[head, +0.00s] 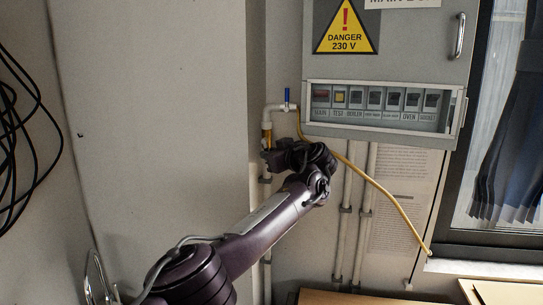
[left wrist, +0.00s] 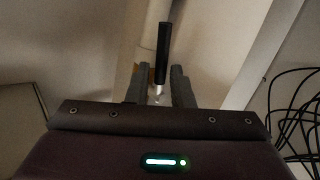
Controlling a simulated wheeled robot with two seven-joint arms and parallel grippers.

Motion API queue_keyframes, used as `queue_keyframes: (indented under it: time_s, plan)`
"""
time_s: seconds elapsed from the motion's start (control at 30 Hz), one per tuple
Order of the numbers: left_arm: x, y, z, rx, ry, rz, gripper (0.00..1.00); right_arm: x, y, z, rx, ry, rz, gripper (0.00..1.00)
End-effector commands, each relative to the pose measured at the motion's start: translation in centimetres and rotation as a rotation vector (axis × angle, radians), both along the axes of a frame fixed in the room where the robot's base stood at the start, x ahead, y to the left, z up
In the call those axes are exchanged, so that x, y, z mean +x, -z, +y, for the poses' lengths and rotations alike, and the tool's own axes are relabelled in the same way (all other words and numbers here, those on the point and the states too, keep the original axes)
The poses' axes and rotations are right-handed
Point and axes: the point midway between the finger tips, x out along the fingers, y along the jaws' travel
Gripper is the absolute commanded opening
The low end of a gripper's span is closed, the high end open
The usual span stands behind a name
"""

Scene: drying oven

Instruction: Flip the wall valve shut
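In the left wrist view, a dark valve lever (left wrist: 162,52) with a bright metal lower end stands upright between the two fingers of my left gripper (left wrist: 158,88). The fingers are apart, with a visible gap on each side of the lever. In the head view, my left gripper (head: 268,149) is at the vertical pipe, by a brass-coloured valve part (head: 266,131); the dark lever cannot be made out there. My right gripper is not in view.
An electrical box (head: 398,60) with a row of switches hangs to the right of the pipes. A yellow cable (head: 378,187) runs down to the right. Black cables (head: 22,130) hang at the far left. A window (head: 500,130) is at the right edge.

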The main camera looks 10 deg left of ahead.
Motion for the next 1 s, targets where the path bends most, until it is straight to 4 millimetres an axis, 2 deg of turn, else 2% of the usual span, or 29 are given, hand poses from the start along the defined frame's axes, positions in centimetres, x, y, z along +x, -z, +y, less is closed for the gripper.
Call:
queue_keyframes:
  time_s: [0.23, 0.33, 0.5, 0.7, 1.0]
  plan:
    - [0.0, 0.1, 0.0, 0.0, -0.001, 0.002, 0.2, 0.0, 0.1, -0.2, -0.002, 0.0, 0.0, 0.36]
    - [-0.4, 0.2, -0.4, 0.001, 0.0, 0.001, 0.2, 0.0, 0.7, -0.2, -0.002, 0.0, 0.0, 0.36]
    - [-2.0, 0.3, -2.0, -0.001, 0.004, -0.002, 0.2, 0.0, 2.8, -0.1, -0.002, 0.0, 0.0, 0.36]
    - [-4.4, -0.6, -4.3, 0.001, 0.001, -0.003, 0.2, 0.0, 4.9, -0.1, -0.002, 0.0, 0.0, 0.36]
    - [-5.6, -1.3, -5.4, 0.0, -0.001, 0.002, 0.2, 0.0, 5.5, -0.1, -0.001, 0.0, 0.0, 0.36]
